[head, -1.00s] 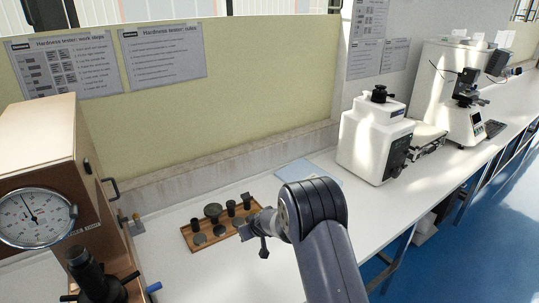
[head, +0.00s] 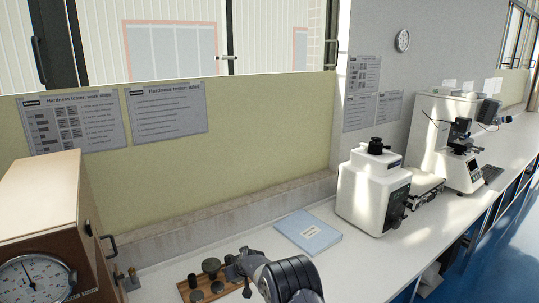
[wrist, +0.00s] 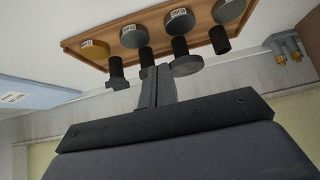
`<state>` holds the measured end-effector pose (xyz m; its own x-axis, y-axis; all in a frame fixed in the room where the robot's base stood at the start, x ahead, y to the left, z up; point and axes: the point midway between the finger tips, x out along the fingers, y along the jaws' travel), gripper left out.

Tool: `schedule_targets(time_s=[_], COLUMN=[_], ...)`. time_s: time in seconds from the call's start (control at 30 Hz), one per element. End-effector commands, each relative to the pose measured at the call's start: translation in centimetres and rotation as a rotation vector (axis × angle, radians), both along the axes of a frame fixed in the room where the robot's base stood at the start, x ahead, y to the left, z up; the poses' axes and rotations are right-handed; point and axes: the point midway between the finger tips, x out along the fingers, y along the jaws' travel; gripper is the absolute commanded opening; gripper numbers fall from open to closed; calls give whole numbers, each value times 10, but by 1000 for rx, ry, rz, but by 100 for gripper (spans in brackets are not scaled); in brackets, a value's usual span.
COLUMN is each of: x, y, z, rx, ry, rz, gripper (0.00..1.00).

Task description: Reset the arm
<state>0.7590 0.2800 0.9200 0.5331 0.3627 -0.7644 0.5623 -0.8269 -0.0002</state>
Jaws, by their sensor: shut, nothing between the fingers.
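My arm reaches in from the bottom of the head view. My gripper (head: 239,272) is at its left end, close to the wooden tray (head: 184,291) with dark cylinders and round discs. In the wrist view my gripper (wrist: 157,72) shows as two fingers pressed together, with nothing between them. They point toward the near side of the tray (wrist: 75,46). Labelled grey discs and one yellowish disc (wrist: 95,49) lie on the tray, with black cylinders beside them. I cannot tell the exact gap between fingertips and cylinders.
A brown hardness tester with a dial (head: 36,280) stands at the left. A blue booklet (head: 308,232) lies flat behind my arm. A white tester (head: 368,190) stands to the right, with another machine (head: 462,165) beyond. Bare bench top lies around the booklet.

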Motion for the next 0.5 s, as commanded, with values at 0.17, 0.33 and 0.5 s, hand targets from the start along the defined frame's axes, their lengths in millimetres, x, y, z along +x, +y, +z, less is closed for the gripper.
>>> schedule_targets(time_s=[0.17, 0.33, 0.5], x=[6, 6, 6], y=[4, 4, 4], z=[-9, -18, -19], rx=[-2, 1, 0], ry=[2, 2, 0], rz=[-1, -2, -2], gripper=[0, 0, 0])
